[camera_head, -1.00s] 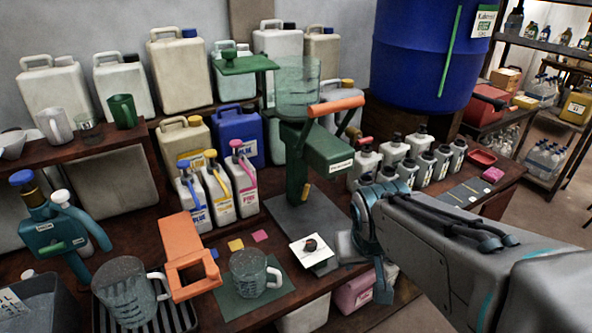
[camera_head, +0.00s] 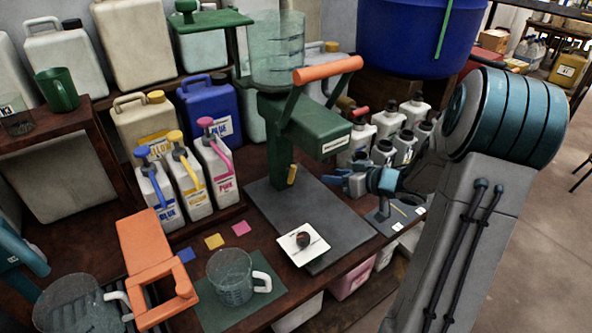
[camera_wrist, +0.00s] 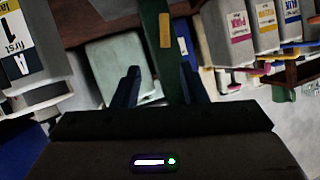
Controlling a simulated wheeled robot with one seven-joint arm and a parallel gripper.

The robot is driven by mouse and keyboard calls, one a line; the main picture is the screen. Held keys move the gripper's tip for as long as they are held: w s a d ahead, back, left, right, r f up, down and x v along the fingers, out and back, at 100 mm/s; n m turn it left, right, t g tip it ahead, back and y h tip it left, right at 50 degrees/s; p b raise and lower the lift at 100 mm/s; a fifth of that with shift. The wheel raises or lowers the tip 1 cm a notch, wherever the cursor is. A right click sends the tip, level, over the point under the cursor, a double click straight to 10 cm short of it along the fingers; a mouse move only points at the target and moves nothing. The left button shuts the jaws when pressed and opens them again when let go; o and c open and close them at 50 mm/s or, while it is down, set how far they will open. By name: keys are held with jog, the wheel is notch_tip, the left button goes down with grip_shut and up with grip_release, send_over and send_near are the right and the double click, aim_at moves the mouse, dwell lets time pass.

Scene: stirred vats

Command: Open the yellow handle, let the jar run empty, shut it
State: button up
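The yellow handle (camera_head: 292,174) is a small upright lever low on the green stand's post (camera_head: 281,150); it also shows in the wrist view (camera_wrist: 164,27). The clear, graduated jar (camera_head: 276,50) sits on top of the stand; I cannot tell its fill level. My gripper (camera_head: 328,180) is just right of the handle, apart from it, pointing left at the post. In the wrist view its two dark fingers (camera_wrist: 159,74) are spread with nothing between them, and the handle is beyond their tips.
An orange bar (camera_head: 328,68) crosses above the stand's green arm. A white tile (camera_head: 303,244) with a dark lump lies in front of the post. A clear measuring cup (camera_head: 231,276) stands on a green mat. Dark-capped bottles (camera_head: 388,118) crowd behind my gripper.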

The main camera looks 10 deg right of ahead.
aim_at(289, 172)
jog(key=shift+y, duration=0.3)
jog(key=b+x, duration=0.2)
jog(key=x, duration=1.2)
jog(key=shift+s+a+f, duration=0.15)
jog(key=shift+f, duration=0.05)
grip_shut()
